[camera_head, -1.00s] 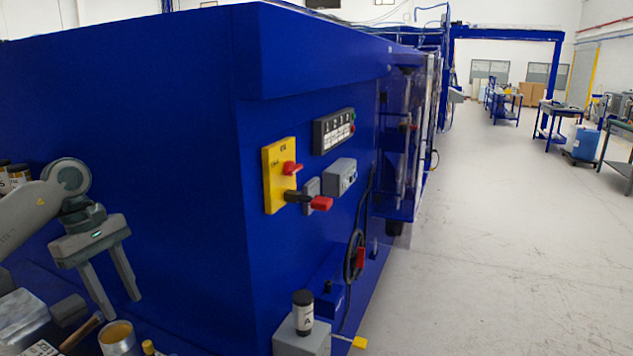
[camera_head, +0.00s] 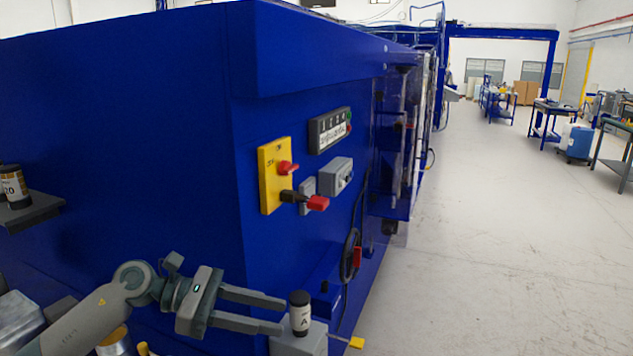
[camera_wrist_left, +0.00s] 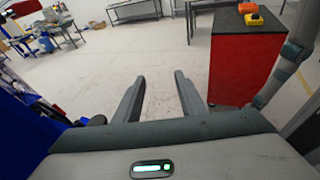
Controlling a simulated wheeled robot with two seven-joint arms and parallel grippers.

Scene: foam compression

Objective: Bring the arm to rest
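My left arm comes in low from the left in the head view. Its left gripper (camera_head: 284,315) points right, with its two fingers apart and nothing seen between them. In the head view the fingertips appear just left of a small dark bottle labelled A (camera_head: 300,314), which stands upright on a grey box (camera_head: 297,341). I cannot tell how far apart they are in depth. In the left wrist view the open fingers (camera_wrist_left: 158,92) show only bare floor between them. My right gripper is in neither view.
A large blue machine (camera_head: 130,130) fills the left and middle, with a yellow switch plate (camera_head: 270,185). A dark shelf (camera_head: 45,208) at left holds a bottle (camera_head: 14,186). Tins sit below my arm. A red cabinet (camera_wrist_left: 240,65) shows in the wrist view. Floor (camera_head: 500,250) at right is clear.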

